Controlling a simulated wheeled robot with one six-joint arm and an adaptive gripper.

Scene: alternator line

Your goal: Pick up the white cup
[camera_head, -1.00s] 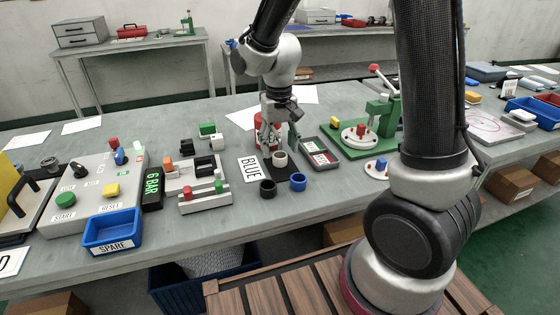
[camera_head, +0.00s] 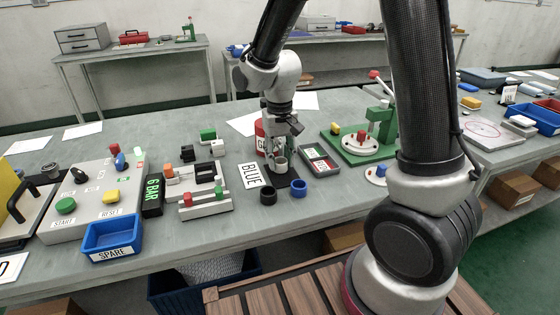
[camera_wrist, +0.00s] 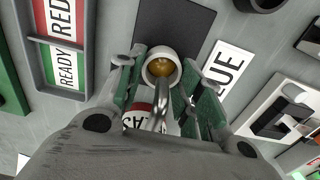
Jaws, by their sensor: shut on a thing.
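The white cup (camera_head: 281,166) is between the fingers of my gripper (camera_head: 279,154) in the head view. In the wrist view the cup (camera_wrist: 149,79) shows from above, with a brown-gold inside. The green-grey fingers of my gripper (camera_wrist: 162,74) close on it from both sides. The cup is upright, over or on a dark mat (camera_wrist: 172,22); I cannot tell whether it touches the mat.
A black cup (camera_head: 267,195) and a blue cup (camera_head: 298,187) stand just in front. A BLUE card (camera_head: 252,175) lies to the left. A red and white can (camera_head: 260,136) stands close behind my gripper. A grey tray of cards (camera_head: 320,165) and a green press (camera_head: 378,130) are to the right.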

